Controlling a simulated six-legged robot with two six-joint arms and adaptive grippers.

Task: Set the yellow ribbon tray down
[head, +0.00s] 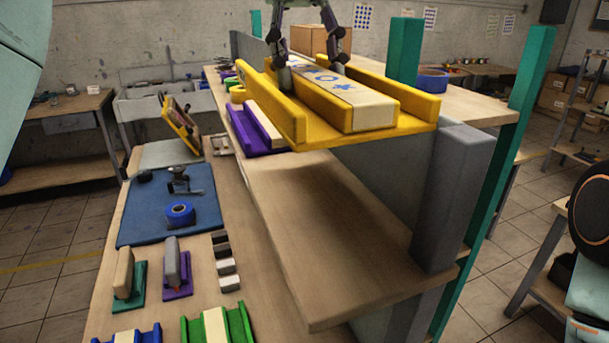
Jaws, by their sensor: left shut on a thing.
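The yellow ribbon tray (415,122) is in the upper middle of the head view, with raised side walls and a cream strip (372,108) printed with blue marks along its middle. My left gripper (309,65) comes down from the top, its fingers on either side of the cream strip, shut on the tray. The fingertips are partly hidden. The tray appears held above the wooden shelf (350,240), with a dark shadow below it. Its right end is close to the grey post (450,200); I cannot tell whether they touch. My right gripper is out of view.
A purple tray (243,133) with a cream strip stands on the shelf left of the yellow tray. Teal posts (515,120) rise at the right. The lower bench holds a blue mat (150,215), stamps and a green tray (240,325). The shelf's near part is bare.

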